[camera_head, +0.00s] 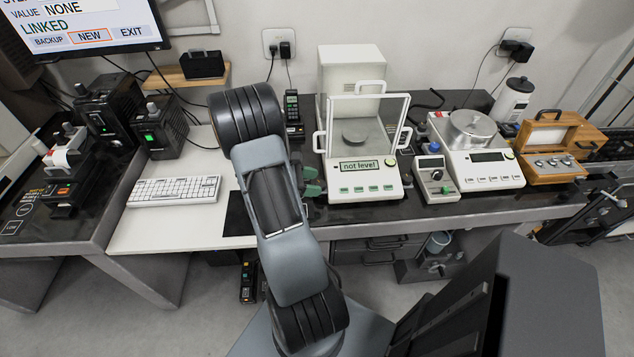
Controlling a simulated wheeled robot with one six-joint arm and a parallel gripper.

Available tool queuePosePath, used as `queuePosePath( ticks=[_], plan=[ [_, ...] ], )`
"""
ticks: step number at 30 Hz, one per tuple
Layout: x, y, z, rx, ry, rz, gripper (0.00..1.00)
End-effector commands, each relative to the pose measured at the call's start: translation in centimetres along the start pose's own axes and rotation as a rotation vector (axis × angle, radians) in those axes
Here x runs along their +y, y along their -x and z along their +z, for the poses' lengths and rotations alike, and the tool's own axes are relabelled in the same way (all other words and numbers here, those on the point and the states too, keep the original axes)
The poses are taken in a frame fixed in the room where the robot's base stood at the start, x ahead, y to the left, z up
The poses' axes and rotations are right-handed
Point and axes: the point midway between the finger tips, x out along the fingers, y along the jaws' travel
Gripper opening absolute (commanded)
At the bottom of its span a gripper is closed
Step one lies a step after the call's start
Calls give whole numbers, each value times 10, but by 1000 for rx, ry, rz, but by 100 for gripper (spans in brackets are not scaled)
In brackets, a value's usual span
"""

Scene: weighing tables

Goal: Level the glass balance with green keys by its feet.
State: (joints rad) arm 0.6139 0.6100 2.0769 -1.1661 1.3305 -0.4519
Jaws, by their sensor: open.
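The glass balance (366,187) with green keys stands on the dark table, right of my arm. Its display (360,165) reads "not level". A clear glass draft shield (385,115) surrounds a round grey pan (354,138). Its feet are too small or hidden to make out.
A phone (292,110) stands behind left. A keyboard (175,190) lies on the white table left. A monitor (85,25) hangs upper left.

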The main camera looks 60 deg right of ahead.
Motion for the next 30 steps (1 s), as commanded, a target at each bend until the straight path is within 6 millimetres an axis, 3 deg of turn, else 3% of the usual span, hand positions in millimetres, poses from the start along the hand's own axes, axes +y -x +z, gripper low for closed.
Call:
queuePosePath(
  ticks=[6, 17, 30],
  plan=[
    [0, -15, 0, 1, 0, -1, 61],
    [0, -17, 0, 1, 0, 0, 60],
    [0, -17, 0, 1, 0, 0, 18]
  ],
)
